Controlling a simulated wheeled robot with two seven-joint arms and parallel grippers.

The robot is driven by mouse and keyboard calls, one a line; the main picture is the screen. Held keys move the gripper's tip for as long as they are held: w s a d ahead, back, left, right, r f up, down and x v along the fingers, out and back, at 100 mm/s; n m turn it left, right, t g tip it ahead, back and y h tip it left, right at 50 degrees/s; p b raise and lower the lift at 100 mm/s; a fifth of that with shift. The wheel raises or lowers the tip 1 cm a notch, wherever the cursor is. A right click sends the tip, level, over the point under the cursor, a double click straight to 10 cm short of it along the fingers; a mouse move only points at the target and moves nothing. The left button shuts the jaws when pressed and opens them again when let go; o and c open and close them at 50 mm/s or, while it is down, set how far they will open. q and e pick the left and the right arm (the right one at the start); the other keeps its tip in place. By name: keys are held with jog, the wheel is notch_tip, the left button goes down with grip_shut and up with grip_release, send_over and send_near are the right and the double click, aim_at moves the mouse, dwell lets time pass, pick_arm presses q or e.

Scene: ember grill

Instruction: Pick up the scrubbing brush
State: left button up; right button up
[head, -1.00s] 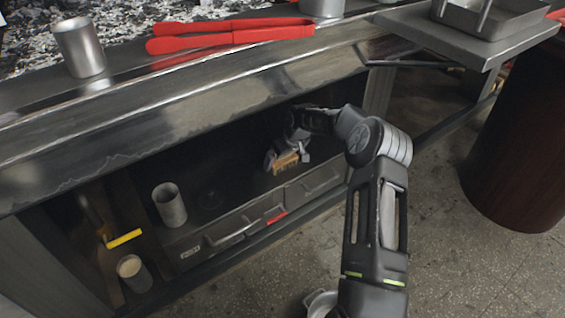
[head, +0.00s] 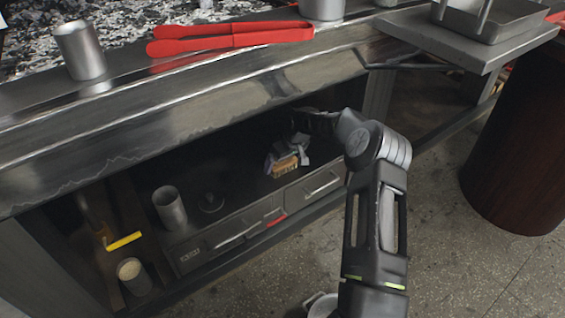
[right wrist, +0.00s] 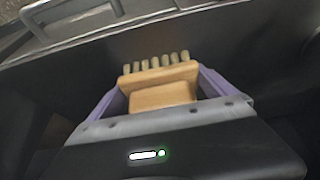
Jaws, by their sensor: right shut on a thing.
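The scrubbing brush (head: 286,164) has a light wooden body and shows small inside the dark shelf space under the grill counter. In the right wrist view the brush (right wrist: 160,86) sits between the jaws, with its row of pale bristle tufts pointing away from the gripper. My right gripper (head: 288,156) is shut on the brush's wooden body; its jaws also show on both sides in the right wrist view (right wrist: 158,92). I cannot tell whether the bristles touch the shelf. My left gripper is not in view.
The counter (head: 200,100) overhangs the shelf from above. A metal cup (head: 170,208) stands on the shelf to the left, above drawers (head: 235,230) with handles. Red tongs (head: 230,37) and a steel cup (head: 80,50) rest on the counter. A dark barrel (head: 520,150) stands at right.

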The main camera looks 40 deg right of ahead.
jog(key=c, duration=0.5)
jog(key=shift+r, duration=0.1)
jog(key=shift+r+p, duration=0.4)
jog(key=shift+r, duration=0.05)
jog(key=s+p, duration=0.3)
jog(key=s, duration=0.6)
jog(key=s+p, duration=0.3)
jog(key=s, duration=0.6)
jog(key=shift+a+r, duration=0.2)
jog(key=shift+s, duration=0.1)
